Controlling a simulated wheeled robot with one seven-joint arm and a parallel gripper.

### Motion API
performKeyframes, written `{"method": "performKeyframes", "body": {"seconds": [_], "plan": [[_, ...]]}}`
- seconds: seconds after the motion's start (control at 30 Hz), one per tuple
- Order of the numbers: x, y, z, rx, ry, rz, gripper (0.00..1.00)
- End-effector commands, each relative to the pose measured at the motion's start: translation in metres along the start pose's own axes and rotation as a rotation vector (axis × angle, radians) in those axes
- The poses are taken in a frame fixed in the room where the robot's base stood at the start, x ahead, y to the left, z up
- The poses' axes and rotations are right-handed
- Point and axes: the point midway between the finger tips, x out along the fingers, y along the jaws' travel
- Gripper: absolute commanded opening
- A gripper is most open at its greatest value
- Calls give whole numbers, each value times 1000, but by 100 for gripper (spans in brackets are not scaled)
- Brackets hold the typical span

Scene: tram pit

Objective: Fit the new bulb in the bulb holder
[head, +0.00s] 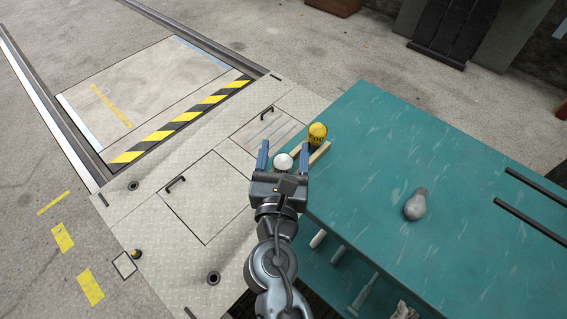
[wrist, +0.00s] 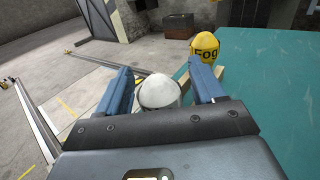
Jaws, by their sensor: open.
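My gripper (head: 283,152) is open at the near-left corner of the teal bench, its two blue fingers apart. A white rounded bulb (head: 283,162) shows between the fingers, with a gap on each side; it also shows between them in the wrist view (wrist: 159,92). Its lower part is hidden by my gripper. A yellow bulb-shaped piece marked "Fog" (head: 317,134) stands just beyond the right finger, also in the wrist view (wrist: 204,46). A grey bulb (head: 416,204) lies on the bench to the right. I cannot make out the bulb holder for certain.
Pale wooden strips (head: 320,153) lie beside the white bulb and the yellow piece. The teal bench (head: 370,140) is mostly clear, with dark rails (head: 530,220) at its right. Left of it is a metal floor plate (head: 150,220) with hatches and handles.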

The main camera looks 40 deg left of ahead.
Motion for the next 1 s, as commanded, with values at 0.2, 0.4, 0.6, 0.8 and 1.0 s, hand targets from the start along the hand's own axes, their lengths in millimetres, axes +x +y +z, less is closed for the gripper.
{"method": "performKeyframes", "body": {"seconds": [0.2, 0.4, 0.6, 0.8, 1.0], "plan": [[2, 0, 0, 1, 0, 0, 68], [2, 0, 0, 1, 0, 0, 53], [2, 0, 0, 1, 0, 0, 34], [2, 0, 0, 1, 0, 0, 15], [2, 0, 0, 1, 0, 0, 13]]}}
